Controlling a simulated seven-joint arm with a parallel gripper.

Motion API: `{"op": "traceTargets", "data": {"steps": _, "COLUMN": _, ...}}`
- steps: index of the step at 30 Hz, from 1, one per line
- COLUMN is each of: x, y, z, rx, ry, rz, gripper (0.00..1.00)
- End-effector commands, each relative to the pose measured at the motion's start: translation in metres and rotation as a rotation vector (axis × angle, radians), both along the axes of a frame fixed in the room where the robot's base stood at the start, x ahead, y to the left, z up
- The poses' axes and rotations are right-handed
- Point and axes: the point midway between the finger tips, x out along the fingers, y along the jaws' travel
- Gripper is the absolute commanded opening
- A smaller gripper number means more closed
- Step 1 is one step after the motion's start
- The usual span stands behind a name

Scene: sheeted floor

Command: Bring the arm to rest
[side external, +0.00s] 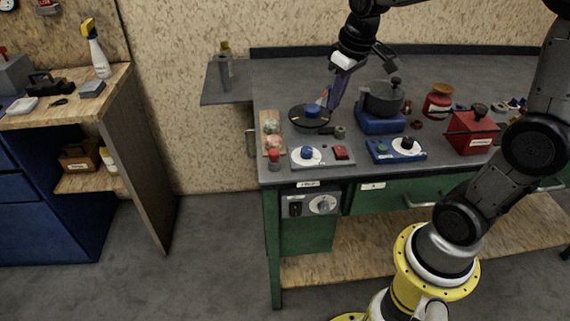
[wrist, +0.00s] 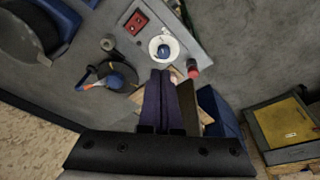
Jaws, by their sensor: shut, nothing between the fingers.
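My gripper (side external: 331,104) hangs over the green workbench at its left part, with its purple fingers pointing down beside a dark round pan with a blue knob (side external: 311,114). In the wrist view my gripper (wrist: 163,72) shows with both fingers pressed together and nothing between them. The pan also shows in the wrist view (wrist: 121,76), left of the fingers. I cannot tell whether the fingertips touch anything.
The workbench (side external: 330,66) also carries a grey control box (side external: 318,157), a blue control box (side external: 396,150), a dark pot (side external: 384,99), a red jar (side external: 437,101) and a red box (side external: 471,131). A wooden shelf unit (side external: 122,120) stands left. The air above the bench's back left looks clear.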

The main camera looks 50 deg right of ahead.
Motion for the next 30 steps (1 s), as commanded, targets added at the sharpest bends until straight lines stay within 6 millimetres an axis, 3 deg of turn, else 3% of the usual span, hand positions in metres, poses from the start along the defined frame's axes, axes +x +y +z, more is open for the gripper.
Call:
{"op": "traceTargets", "data": {"steps": 3, "x": -0.034, "y": 0.036, "z": 0.031, "rx": -0.016, "ry": -0.100, "rz": 0.067, "gripper": 0.00}}
{"op": "traceTargets", "data": {"steps": 7, "x": -0.078, "y": 0.065, "z": 0.045, "rx": -0.016, "ry": -0.191, "rz": 0.118, "gripper": 0.00}}
{"op": "traceTargets", "data": {"steps": 11, "x": -0.120, "y": 0.083, "z": 0.044, "rx": -0.004, "ry": -0.260, "rz": 0.147, "gripper": 0.00}}
{"op": "traceTargets", "data": {"steps": 15, "x": -0.152, "y": 0.090, "z": 0.028, "rx": 0.015, "ry": -0.286, "rz": 0.140, "gripper": 0.00}}
{"op": "traceTargets", "data": {"steps": 20, "x": -0.163, "y": 0.090, "z": 0.009, "rx": 0.031, "ry": -0.249, "rz": 0.100, "gripper": 0.00}}
{"op": "traceTargets", "data": {"steps": 30, "x": -0.162, "y": 0.089, "z": 0.011, "rx": 0.035, "ry": -0.253, "rz": 0.089, "gripper": 0.00}}
